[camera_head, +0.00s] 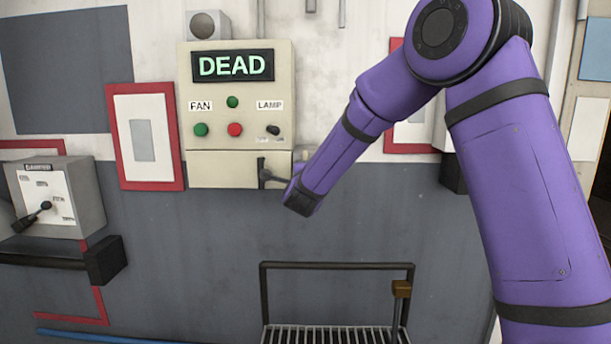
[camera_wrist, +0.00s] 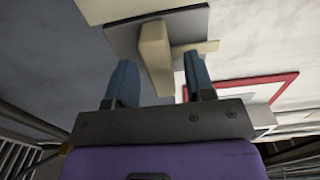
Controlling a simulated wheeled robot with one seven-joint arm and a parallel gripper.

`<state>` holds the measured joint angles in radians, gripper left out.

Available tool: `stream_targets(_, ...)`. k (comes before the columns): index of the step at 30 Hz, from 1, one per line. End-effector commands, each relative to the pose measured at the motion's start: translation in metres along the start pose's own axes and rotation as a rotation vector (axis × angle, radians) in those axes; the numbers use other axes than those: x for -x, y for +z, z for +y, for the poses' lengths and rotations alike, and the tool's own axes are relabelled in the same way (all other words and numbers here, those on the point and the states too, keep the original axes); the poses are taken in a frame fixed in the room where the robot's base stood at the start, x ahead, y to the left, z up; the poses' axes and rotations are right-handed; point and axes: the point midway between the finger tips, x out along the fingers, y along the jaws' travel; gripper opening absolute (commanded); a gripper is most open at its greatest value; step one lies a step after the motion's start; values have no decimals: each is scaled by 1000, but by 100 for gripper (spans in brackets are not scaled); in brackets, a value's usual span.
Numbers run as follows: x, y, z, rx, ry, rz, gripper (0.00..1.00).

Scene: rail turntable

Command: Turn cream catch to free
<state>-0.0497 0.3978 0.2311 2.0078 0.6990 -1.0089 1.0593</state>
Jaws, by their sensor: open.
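In the wrist view, the cream catch (camera_wrist: 154,48) is a blocky bar standing out from a grey plate (camera_wrist: 118,38), with a shorter cream arm reaching to the right. My gripper (camera_wrist: 160,62) is open, its two blue fingers on either side of the catch bar. A gap shows between the bar and the right finger; at the left finger I cannot tell whether they touch. In the head view I cannot make out the catch, and my purple wrist hides most of the gripper at the lower right of the control box.
The cream control box (camera_head: 230,170) reads DEAD and has buttons and a LAMP switch. A dark lever-like part (camera_head: 264,172) shows at its lower right. A damper box (camera_head: 60,200) is at left. A black rail (camera_head: 335,266) stands over a grating below. The grey wall between is bare.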

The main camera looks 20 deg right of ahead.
Motion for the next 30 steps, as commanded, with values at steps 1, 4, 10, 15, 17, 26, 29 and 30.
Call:
stream_targets(1, 4, 0, -1, 0, -1, -1, 49)
stream_targets(4, 17, 1, 0, 0, 1, -2, 49)
stream_targets(10, 55, 1, 0, 0, 1, -3, 49)
stream_targets(15, 84, 0, 0, 0, 1, -2, 49)
stream_targets(17, 91, 0, 0, 0, 0, -1, 49)
stream_targets(26, 106, 0, 1, 0, 1, 0, 49)
stream_targets(29, 106, 0, 1, 0, 1, 0, 49)
stream_targets(30, 106, 0, 1, 0, 1, 0, 49)
